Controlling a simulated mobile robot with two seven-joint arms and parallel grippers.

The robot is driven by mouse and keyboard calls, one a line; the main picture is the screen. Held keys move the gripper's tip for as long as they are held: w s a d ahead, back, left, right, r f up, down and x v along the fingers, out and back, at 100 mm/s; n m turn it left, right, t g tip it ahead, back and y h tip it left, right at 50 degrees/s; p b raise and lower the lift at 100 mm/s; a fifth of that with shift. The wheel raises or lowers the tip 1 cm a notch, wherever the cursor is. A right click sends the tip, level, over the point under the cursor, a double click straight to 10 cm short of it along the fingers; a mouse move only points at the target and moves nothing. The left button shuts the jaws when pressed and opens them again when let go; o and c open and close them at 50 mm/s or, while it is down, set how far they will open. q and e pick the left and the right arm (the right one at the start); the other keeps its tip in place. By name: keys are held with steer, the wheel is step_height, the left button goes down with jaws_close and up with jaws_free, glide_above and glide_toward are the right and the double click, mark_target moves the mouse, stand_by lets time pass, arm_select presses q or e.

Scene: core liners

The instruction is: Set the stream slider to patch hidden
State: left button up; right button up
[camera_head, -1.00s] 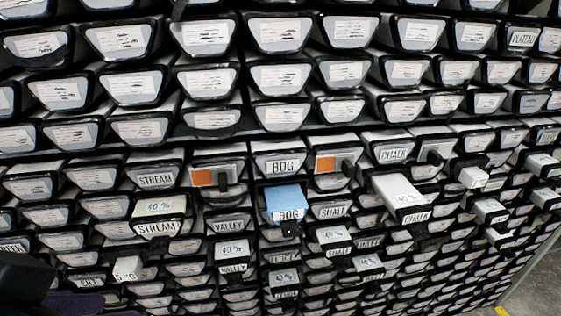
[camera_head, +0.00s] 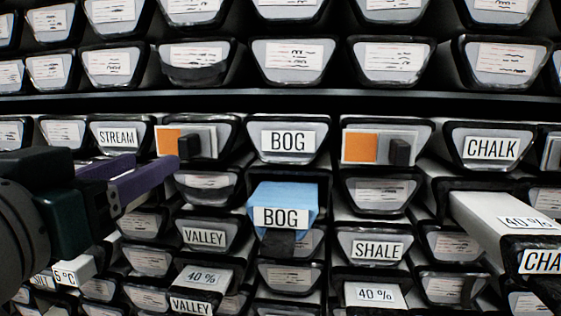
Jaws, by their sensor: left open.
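The STREAM label (camera_head: 118,137) is on a tray end at upper left. To its right is the stream slider (camera_head: 207,140), a pale plate with a black knob (camera_head: 189,148) right of its orange patch (camera_head: 169,141). The orange patch is showing. My left gripper (camera_head: 153,166) comes in from the left with purple fingers. It is open and empty, with its fingertips just below and left of the knob, appearing apart from it. It hides part of the trays below STREAM. My right gripper is not in view.
Right of the BOG label (camera_head: 288,141), a similar slider (camera_head: 381,146) shows an orange patch and black knob. A blue BOG drawer (camera_head: 283,201) sticks out below. A white CHALK drawer (camera_head: 499,217) juts out at right. A dark shelf edge (camera_head: 300,102) runs above.

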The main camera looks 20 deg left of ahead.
mark_target(182, 146)
arm_select(q)
steer(key=p+x, duration=0.1)
steer(key=x, duration=0.8)
steer(key=shift+s+a+p, duration=0.1)
steer(key=shift+p, duration=0.3)
steer(key=shift+c, duration=0.2)
jaws_close()
stand_by(0.6)
